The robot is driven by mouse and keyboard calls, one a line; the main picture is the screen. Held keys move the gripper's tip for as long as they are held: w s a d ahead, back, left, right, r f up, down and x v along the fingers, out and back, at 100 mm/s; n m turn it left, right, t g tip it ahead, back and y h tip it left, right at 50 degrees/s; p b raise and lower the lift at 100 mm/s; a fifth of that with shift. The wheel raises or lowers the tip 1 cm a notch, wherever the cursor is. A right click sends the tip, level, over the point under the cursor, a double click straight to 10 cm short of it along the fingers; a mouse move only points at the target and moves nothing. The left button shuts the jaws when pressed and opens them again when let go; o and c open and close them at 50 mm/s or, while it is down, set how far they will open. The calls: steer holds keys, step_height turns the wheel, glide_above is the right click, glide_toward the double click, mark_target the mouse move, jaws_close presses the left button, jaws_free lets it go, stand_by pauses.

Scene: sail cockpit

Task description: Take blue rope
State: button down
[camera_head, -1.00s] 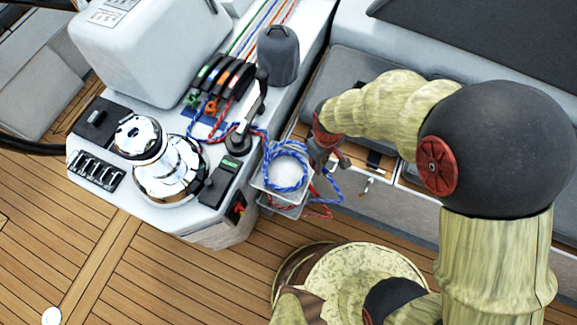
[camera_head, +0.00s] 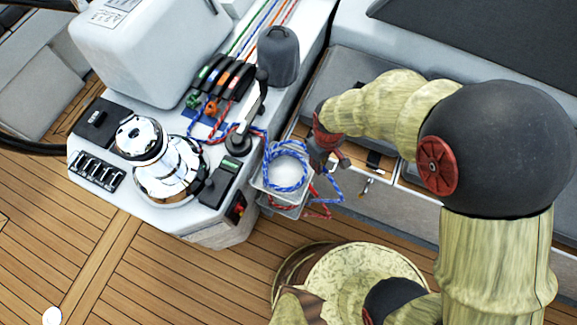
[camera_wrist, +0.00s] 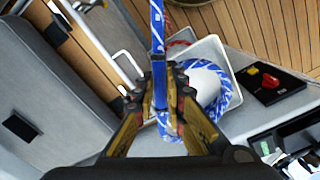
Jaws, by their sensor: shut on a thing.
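The blue rope (camera_head: 283,187) lies coiled on a white box-like holder (camera_head: 265,184) at the side of the console. One strand runs up to the console and another hangs down on the right. My gripper (camera_head: 318,160) is at the right side of the coil, partly hidden by its own wrist. In the wrist view my gripper (camera_wrist: 162,92) is shut on a strand of the blue rope (camera_wrist: 158,35). The strand passes between the fingertips, and the coil shows behind the right finger.
A chrome winch (camera_head: 168,170), a lever (camera_head: 250,115) and several rope clutches (camera_head: 222,78) stand on the console left of the coil. A red rope (camera_head: 318,212) hangs beneath the coil. A grey cushioned seat (camera_head: 350,85) lies behind my gripper.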

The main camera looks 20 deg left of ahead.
steer(key=shift+r+p, duration=1.1)
steer(key=shift+r, duration=0.2)
steer(key=shift+r+p, duration=1.3)
steer(key=shift+r, duration=0.2)
